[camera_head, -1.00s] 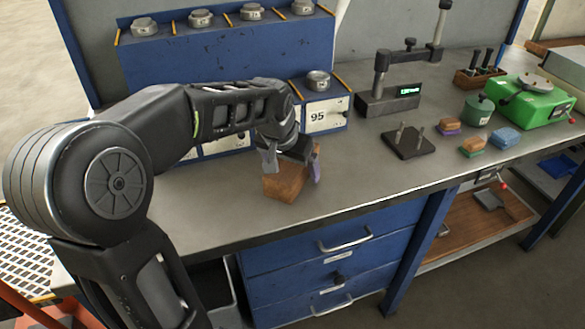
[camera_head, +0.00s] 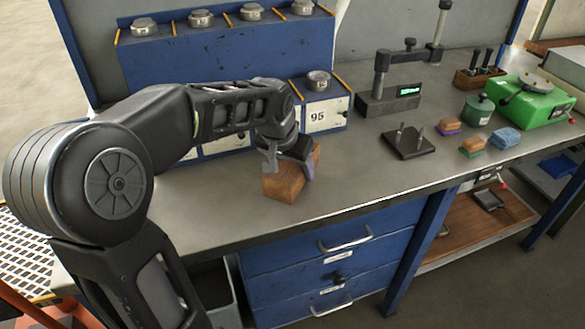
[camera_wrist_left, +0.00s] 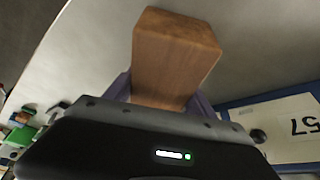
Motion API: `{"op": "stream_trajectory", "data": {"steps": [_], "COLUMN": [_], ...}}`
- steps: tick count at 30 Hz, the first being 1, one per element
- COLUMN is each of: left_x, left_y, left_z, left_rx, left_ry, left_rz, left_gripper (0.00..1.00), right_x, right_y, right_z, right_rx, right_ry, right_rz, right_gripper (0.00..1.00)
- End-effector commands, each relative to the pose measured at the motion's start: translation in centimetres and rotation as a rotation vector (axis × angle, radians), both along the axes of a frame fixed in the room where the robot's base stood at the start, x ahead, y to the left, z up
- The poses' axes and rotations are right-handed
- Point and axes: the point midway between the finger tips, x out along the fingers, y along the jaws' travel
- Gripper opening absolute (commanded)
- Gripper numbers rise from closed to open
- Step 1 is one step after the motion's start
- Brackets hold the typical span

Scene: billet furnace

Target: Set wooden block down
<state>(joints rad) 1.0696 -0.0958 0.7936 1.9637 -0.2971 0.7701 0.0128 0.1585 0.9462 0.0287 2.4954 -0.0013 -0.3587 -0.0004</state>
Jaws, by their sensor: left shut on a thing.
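The wooden block (camera_head: 285,182) is a brown, box-shaped piece at the front left part of the grey workbench (camera_head: 225,205). It also shows in the left wrist view (camera_wrist_left: 172,55), sticking out between the fingers. My left gripper (camera_head: 287,165) is shut on it from above, with a purplish finger pad visible on its right side. The block's underside is at or very close to the bench top; I cannot tell whether it touches. My right gripper is not in view.
A blue rack with white numbered labels (camera_head: 325,115) stands just behind the block. A dark plate with pins (camera_head: 408,142), coloured sponges (camera_head: 472,147) and a green device (camera_head: 530,102) are to the right. The bench between block and plate is clear.

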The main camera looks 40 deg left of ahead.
Motion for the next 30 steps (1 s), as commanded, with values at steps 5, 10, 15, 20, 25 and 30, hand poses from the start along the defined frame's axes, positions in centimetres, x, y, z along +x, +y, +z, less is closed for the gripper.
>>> {"op": "stream_trajectory", "data": {"steps": [5,10,15,20,25,30], "left_x": [0.0,0.0,0.1,0.1,0.1,0.2], "left_y": [0.0,0.0,0.0,0.0,0.1,0.0], "left_z": [0.0,0.1,0.1,0.7,2.1,4.5], "left_rx": [0.0,0.0,0.0,0.002,0.004,0.002], "left_ry": [0.0,-0.002,-0.002,-0.004,-0.003,-0.006], "left_rz": [0.0,0.0,0.0,-0.001,0.0,-0.001], "left_gripper": [0.1,0.0,0.0,0.0,0.0,0.0], "right_x": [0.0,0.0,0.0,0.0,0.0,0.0], "right_y": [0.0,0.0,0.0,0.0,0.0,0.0], "right_z": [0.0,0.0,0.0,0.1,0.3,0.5], "right_rx": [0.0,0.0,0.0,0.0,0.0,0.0], "right_ry": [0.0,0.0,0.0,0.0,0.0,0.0], "right_rz": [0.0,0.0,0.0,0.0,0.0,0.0], "right_gripper": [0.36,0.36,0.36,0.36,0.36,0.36]}}
